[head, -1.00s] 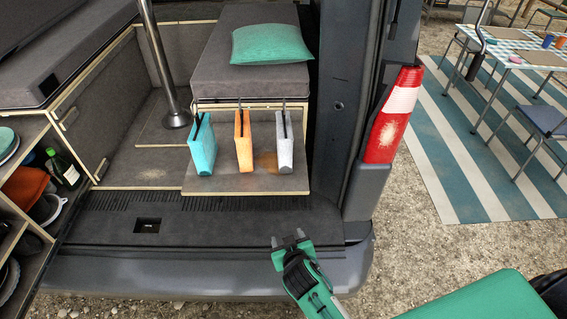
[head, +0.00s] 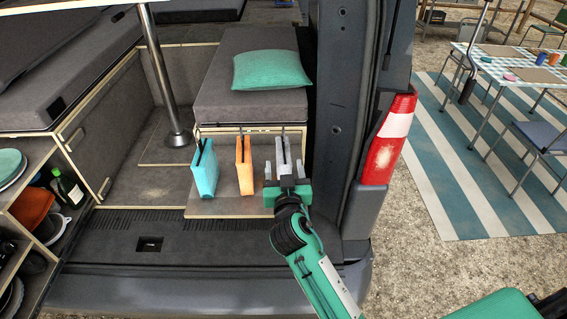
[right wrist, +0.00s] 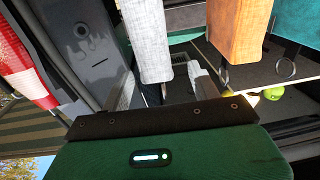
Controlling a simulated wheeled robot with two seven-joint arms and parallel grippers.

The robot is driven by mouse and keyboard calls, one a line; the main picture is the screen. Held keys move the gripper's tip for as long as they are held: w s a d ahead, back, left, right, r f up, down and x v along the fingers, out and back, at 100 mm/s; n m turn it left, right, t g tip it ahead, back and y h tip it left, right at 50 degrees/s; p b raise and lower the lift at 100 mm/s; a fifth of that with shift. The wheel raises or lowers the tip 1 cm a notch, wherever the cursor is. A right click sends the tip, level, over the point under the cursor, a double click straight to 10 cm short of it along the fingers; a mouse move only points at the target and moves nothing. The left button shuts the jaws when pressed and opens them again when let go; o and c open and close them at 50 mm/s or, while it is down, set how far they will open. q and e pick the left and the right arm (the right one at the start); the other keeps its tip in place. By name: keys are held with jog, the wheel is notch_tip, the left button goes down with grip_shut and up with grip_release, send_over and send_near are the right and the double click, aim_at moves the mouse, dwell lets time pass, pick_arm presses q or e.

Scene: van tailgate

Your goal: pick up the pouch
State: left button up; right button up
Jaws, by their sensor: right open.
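Three pouches hang in a row from hooks under the bench: a teal one (head: 204,170), an orange one (head: 244,165) and a grey one (head: 283,150). My right gripper (head: 286,170) is open at the lower part of the grey pouch, with a finger to either side of it. The right wrist view shows the grey pouch (right wrist: 147,35) between the fingers (right wrist: 165,88); whether they touch it I cannot tell. The orange pouch (right wrist: 237,30) is close beside one finger. My left gripper is not in view.
The grey bench (head: 250,107) carries a green cushion (head: 271,69). A metal table leg (head: 165,85) stands to the left. The van's door pillar and red-white tail light (head: 389,140) are close on the right. A shelf with bottles and plates is at far left.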

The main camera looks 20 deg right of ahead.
aim_at(284, 152)
jog(key=shift+w, duration=0.3)
jog(key=shift+w+d+r+p, duration=0.2)
jog(key=shift+w+d+p, duration=0.05)
jog(key=shift+w+p, duration=0.25)
jog(key=p+x, duration=0.2)
jog(key=x, duration=0.1)
jog(key=shift+w+d, duration=0.1)
jog(key=shift+w, duration=0.05)
jog(key=shift+w+d+f, duration=0.1)
jog(key=shift+w+f, duration=0.15)
jog(key=shift+w, duration=0.2)
jog(key=shift+c, duration=0.4)
grip_shut()
jog(key=shift+r, duration=0.1)
